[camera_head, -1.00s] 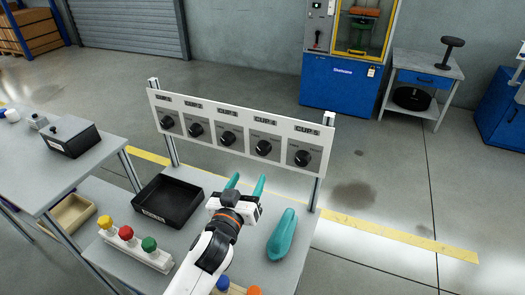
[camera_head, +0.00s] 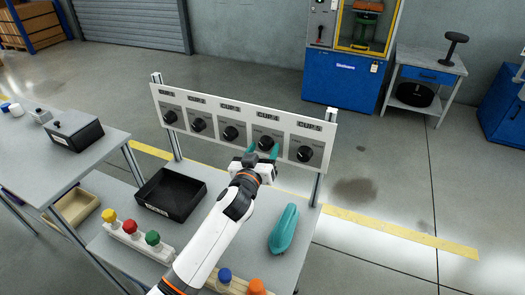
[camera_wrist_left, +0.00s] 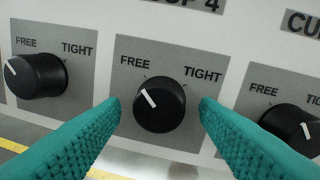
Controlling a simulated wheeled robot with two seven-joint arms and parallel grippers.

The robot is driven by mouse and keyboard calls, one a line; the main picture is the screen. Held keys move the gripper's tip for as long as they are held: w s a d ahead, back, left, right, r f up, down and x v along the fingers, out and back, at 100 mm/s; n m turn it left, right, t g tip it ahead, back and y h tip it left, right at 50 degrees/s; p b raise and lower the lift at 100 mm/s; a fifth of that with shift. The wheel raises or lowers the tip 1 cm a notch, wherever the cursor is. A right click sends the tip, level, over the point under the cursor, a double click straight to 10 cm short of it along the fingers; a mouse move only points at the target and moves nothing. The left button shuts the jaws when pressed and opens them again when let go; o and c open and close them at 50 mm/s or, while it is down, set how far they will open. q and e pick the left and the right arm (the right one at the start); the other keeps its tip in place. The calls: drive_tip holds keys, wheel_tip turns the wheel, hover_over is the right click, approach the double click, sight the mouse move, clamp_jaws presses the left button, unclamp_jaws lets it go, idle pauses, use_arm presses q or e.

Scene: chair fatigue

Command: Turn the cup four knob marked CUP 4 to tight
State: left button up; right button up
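The CUP 4 knob (camera_head: 266,143) is a black round knob on a grey plate of the white panel (camera_head: 245,120), under the label CUP 4. In the left wrist view the knob (camera_wrist_left: 160,104) has its white pointer line toward the upper left, on the FREE side; TIGHT is printed at its upper right. My left gripper (camera_head: 263,152) is in front of this knob. Its teal fingers (camera_wrist_left: 160,112) are open, one on each side of the knob, with gaps visible in the wrist view. My right gripper is not in view.
Similar knobs flank it: the CUP 3 knob (camera_wrist_left: 37,75) and the CUP 5 knob (camera_wrist_left: 290,128). A black tray (camera_head: 172,195), a teal object (camera_head: 283,229) and a rack of coloured knobs (camera_head: 133,231) stand on the bench below.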

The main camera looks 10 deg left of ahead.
use_arm(q)
drive_tip(key=c, duration=0.9)
drive_tip(key=shift+o, duration=0.2)
drive_tip(key=shift+m, duration=0.3)
drive_tip(key=m, duration=0.3)
drive_tip(key=shift+m, duration=0.3)
drive_tip(key=m, duration=0.4)
drive_tip(key=shift+a+m+t, duration=0.15)
drive_tip(key=shift+m+t, duration=0.15)
drive_tip(key=m+h, duration=0.1)
drive_tip(key=m, duration=0.9)
drive_tip(key=shift+a+h+p, duration=0.1)
drive_tip(key=shift+h+p, duration=0.3)
